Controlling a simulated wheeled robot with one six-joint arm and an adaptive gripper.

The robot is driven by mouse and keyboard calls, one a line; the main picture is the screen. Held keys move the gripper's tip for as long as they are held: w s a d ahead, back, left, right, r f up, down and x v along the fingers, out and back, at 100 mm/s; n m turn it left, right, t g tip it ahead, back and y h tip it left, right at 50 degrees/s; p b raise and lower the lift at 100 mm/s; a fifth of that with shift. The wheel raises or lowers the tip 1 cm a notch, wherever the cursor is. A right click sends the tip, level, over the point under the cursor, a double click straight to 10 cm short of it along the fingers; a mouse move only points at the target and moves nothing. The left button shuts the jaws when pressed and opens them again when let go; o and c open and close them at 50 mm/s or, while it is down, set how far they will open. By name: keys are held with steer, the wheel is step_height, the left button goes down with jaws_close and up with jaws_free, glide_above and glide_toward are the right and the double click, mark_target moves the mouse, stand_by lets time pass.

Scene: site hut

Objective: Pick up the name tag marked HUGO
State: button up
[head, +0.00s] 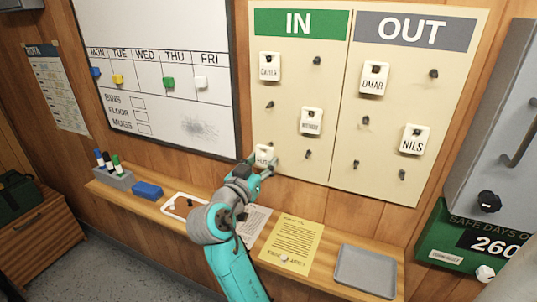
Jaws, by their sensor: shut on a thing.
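A white name tag (263,151) is at the lower left of the IN side of the board. Its lettering is small and partly hidden by my gripper, and looks like HUGO. My gripper (262,167) reaches up to this tag from below and is shut on its lower part. The tag is at or just in front of the board; I cannot tell whether it still hangs on a peg.
The IN/OUT board (341,100) carries other tags, including DMAR or OMAR (373,80) and NILS (414,140), and several bare pegs. The shelf below holds a white tray (168,208), a yellow sheet (291,238) and a grey tray (364,270).

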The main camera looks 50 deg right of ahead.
mark_target(264, 160)
steer(key=shift+v, duration=1.85)
